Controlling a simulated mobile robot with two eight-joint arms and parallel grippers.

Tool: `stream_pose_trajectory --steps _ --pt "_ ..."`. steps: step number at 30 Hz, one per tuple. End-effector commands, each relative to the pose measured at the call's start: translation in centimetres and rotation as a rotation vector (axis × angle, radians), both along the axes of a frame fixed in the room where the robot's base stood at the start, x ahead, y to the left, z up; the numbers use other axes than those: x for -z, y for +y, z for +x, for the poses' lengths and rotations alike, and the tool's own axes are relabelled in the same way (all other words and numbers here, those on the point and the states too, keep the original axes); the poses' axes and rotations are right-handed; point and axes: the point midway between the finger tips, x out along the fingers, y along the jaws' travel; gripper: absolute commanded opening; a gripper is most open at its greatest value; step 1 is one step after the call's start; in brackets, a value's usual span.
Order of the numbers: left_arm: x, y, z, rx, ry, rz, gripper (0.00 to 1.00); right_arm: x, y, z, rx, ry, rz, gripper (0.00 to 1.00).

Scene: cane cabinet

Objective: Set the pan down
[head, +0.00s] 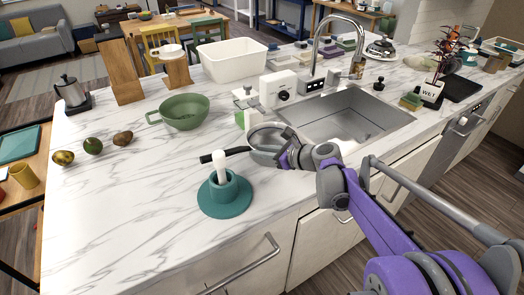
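A grey metal pan (262,157) with a long black handle pointing left is at the front of the marble counter, left of the sink. My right gripper (283,158), purple and grey, is at the pan's right side and overlaps its rim in the head view. Its fingertips are partly hidden against the pan, so I cannot tell whether they are closed on it. I cannot tell whether the pan touches the counter. My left gripper is not in view.
A teal holder (225,194) with a white-topped tool stands just below the pan handle. A green bowl-like vessel (187,113) stands behind left. The sink (345,120) lies to the right. Several small fruits lie far left. The marble counter (125,215) is clear at front left.

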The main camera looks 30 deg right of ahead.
Motion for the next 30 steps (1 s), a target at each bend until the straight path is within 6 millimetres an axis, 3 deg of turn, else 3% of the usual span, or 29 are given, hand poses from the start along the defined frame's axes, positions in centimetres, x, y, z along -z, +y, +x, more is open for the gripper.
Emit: stream_pose_trajectory --steps 14,30 --pt "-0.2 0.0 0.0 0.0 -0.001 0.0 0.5 -0.5 -0.3 -0.6 0.001 0.0 0.0 0.33" --pt "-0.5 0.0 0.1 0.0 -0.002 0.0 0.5 -4.3 -4.2 -9.1 0.003 0.0 -0.001 0.33"
